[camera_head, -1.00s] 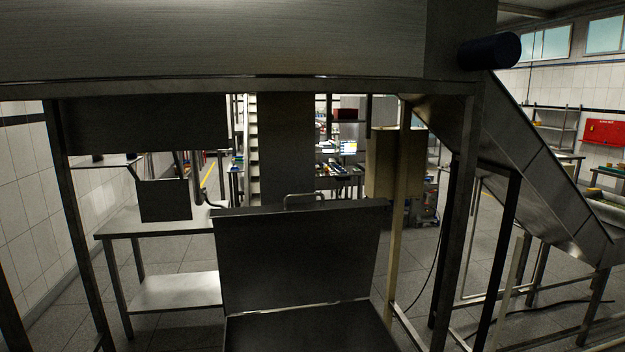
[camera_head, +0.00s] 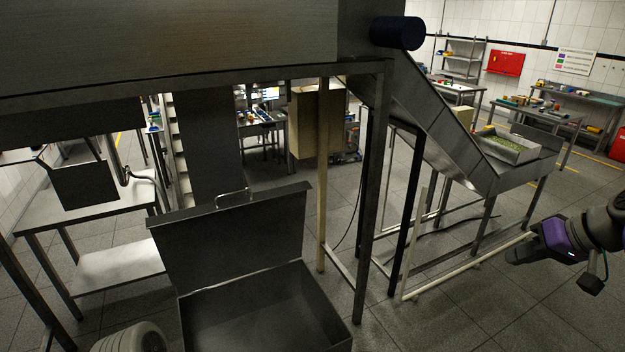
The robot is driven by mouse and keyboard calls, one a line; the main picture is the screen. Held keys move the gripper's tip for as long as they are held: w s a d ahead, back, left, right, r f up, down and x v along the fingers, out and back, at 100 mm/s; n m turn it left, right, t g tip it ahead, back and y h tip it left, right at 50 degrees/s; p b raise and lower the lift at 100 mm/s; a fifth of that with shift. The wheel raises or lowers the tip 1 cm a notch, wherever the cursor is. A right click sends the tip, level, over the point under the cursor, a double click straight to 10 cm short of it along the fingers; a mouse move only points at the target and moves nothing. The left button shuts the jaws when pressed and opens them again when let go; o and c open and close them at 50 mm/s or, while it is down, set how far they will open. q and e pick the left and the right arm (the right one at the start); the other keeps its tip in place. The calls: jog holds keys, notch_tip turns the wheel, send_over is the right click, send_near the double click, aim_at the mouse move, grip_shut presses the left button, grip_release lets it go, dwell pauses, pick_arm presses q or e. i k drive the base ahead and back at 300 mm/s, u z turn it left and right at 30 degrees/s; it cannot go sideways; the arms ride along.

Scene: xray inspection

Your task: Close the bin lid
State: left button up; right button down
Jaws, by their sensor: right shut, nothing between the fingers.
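The bin (camera_head: 322,306) is a dark metal box at the lower middle, and its inside shows empty where I can see it. Its lid (camera_head: 232,238) stands raised at the back, nearly upright, with a metal handle (camera_head: 233,198) on its top edge. My right gripper (camera_head: 516,257) is at the right edge, shut and empty, pointing left. It is well to the right of the bin and apart from it, with the machine's legs between them. My left gripper is not in view.
A steel machine frame with a leg (camera_head: 374,200) stands over and right of the bin. A sloping chute (camera_head: 440,125) runs down to the right. A steel side table (camera_head: 75,215) stands at left. Open floor lies at the lower right.

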aim_at(201, 247)
jog(key=z, duration=1.3)
jog(key=i, duration=3.7)
jog(key=z, duration=2.25)
jog(key=k, duration=1)
jog(key=z, duration=3.95)
